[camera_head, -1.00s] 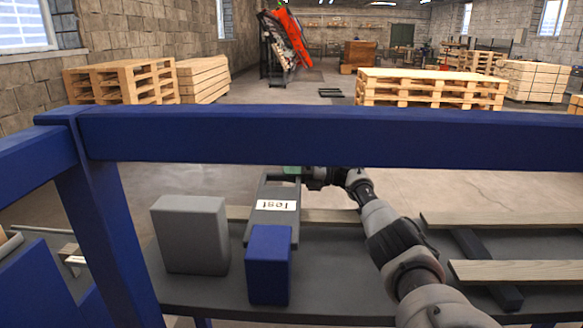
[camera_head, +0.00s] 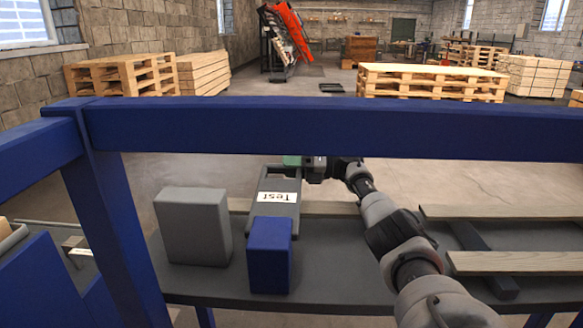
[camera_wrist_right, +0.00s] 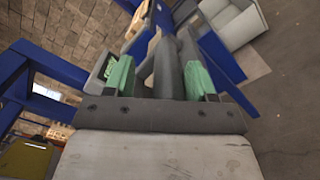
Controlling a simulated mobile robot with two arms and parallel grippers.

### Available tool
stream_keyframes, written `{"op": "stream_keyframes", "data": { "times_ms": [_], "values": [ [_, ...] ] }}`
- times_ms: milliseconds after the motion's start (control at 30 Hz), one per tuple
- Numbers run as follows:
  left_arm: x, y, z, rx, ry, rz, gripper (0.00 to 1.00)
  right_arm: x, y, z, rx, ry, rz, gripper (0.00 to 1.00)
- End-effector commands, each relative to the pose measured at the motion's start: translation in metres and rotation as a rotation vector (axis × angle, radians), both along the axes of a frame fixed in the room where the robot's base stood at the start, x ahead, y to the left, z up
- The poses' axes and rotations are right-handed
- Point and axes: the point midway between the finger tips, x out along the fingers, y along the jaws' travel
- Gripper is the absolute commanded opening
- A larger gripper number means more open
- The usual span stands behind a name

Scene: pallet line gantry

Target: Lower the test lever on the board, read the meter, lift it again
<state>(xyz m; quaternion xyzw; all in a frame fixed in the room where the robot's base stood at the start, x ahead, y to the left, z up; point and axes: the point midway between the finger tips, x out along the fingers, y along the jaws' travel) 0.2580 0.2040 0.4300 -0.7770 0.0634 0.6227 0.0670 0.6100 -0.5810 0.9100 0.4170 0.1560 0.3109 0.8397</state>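The grey board with a white "Test" label (camera_head: 277,197) stands behind a blue block (camera_head: 269,262) in the head view. My right gripper (camera_head: 296,162) is at the board's top, partly hidden by the blue beam. In the right wrist view its two green fingers (camera_wrist_right: 158,78) are apart, with dark grey rounded bars (camera_wrist_right: 168,68) between and beyond them. I cannot tell whether one bar is the lever, or whether the fingers touch it. A small grey-framed panel with pale green marks (camera_wrist_right: 110,66) shows beside the left finger; no reading is legible. My left gripper is not in view.
A grey box (camera_head: 193,228) stands left of the board on the dark table (camera_head: 335,270). Wooden planks (camera_head: 510,262) lie at right. Pallets (camera_head: 430,82) stand behind.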

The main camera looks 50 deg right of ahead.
Motion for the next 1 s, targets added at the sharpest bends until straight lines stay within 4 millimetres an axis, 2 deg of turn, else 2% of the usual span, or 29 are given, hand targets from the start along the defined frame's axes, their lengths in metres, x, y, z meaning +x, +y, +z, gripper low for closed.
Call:
{"op": "stream_keyframes", "data": {
  "times_ms": [167, 300, 400, 700, 1000],
  "values": [
    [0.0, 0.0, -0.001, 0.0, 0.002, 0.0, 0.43, -0.007, -0.007, 0.001, 0.0, -0.004, -0.003, 0.53],
    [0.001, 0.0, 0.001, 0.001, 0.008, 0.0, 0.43, -0.025, -0.023, 0.001, -0.001, -0.002, -0.004, 0.53],
    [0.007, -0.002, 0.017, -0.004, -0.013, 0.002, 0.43, -0.042, -0.037, 0.0, -0.001, -0.001, -0.005, 0.53],
    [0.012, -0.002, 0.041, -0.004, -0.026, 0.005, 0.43, -0.077, -0.067, -0.001, 0.002, 0.0, -0.002, 0.53],
    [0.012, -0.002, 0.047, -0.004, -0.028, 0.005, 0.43, -0.082, -0.071, -0.001, 0.001, 0.0, 0.001, 0.53]
  ]
}}
